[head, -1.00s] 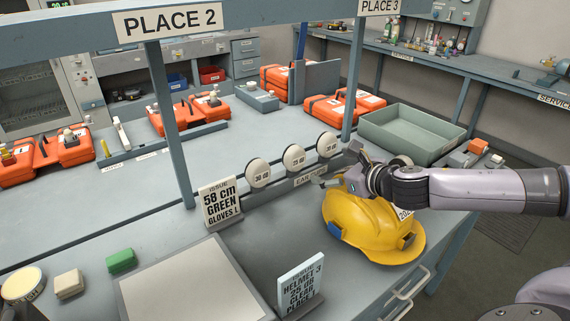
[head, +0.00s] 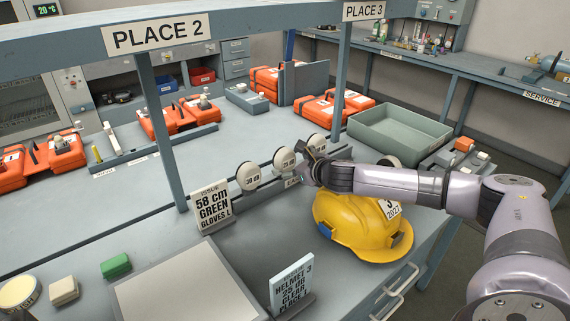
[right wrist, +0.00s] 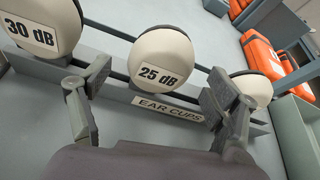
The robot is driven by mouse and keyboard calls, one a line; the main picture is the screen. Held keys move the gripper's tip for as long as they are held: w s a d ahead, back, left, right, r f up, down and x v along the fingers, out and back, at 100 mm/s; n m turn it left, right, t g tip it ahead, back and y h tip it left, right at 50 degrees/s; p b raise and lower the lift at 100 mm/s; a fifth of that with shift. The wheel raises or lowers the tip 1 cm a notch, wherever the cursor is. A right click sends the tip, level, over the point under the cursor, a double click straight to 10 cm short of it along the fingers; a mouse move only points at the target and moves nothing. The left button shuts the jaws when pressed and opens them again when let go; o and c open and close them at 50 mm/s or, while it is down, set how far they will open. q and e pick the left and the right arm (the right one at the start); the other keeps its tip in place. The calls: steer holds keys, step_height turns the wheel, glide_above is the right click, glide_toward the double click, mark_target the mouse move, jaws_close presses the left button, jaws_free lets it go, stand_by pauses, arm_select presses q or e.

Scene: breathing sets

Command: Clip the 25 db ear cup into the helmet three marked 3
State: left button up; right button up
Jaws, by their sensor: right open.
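The yellow helmet (head: 345,222) sits on the bench at right, with a white label reading 3 and a blue patch on its side. The 25 dB ear cup (head: 284,160) is the middle of three pale round cups on the rack; its label is clear in the right wrist view (right wrist: 163,50). My right gripper (head: 309,163) is open and empty at the rack's right end. In the right wrist view its fingers (right wrist: 155,92) are spread to either side below the 25 dB cup, apart from it. My left gripper is not in view.
The 30 dB cup (head: 248,177) and a third cup (head: 317,143) flank it closely. An order card (head: 291,283) for helmet 3 stands in front. A green tray (head: 400,132) lies behind the helmet. A post (head: 344,85) rises behind the rack.

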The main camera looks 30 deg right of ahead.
steer(key=x, duration=0.2)
steer(key=shift+w+f, duration=0.15)
steer(key=shift+w, duration=0.1)
steer(key=shift+s, duration=0.1)
steer(key=shift+c, duration=0.4)
steer(key=c, duration=1.2)
